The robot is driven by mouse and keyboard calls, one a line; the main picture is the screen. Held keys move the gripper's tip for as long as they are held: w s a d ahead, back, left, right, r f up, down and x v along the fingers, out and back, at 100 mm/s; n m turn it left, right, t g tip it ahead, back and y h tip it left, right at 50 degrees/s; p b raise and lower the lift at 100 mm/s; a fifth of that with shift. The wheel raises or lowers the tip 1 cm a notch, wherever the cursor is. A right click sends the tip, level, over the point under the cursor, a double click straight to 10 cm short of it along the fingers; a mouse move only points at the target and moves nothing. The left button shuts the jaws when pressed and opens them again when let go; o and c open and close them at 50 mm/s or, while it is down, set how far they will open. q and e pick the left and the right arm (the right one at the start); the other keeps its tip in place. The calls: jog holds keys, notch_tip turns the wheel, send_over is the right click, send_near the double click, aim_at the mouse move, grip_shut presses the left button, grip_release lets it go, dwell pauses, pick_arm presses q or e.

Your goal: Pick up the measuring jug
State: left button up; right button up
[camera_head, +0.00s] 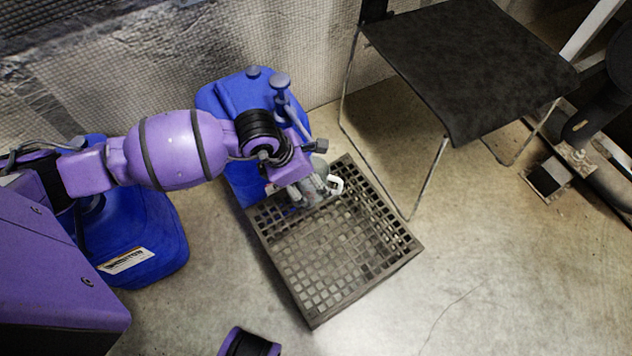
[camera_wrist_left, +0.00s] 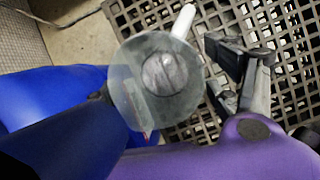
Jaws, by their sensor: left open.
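The measuring jug (camera_wrist_left: 155,75) is a clear, greyish round vessel with a white handle. In the wrist view I look down into its mouth; the handle points up and right. In the head view the jug (camera_head: 318,188) stands near the back corner of a dark grid crate (camera_head: 333,262), partly hidden by my left gripper (camera_head: 298,187). My left gripper is open close to the jug. In the wrist view its dark fingers (camera_wrist_left: 214,70) show just right of the jug, with nothing between them. Whether they touch the jug I cannot tell. My right gripper is not in view.
A blue canister (camera_head: 225,98) stands behind my left gripper, and another (camera_head: 150,240) is at the left, under my arm. A black-topped stool (camera_head: 470,65) stands at the back right. The floor right of the crate is clear.

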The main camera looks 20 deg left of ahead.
pick_arm(q)
jog(key=shift+b+x, duration=0.3)
jog(key=shift+x, duration=0.9)
jog(key=shift+s+a, duration=0.1)
jog(key=shift+a, duration=0.05)
jog(key=c, duration=1.5)
jog(key=shift+r, duration=0.2)
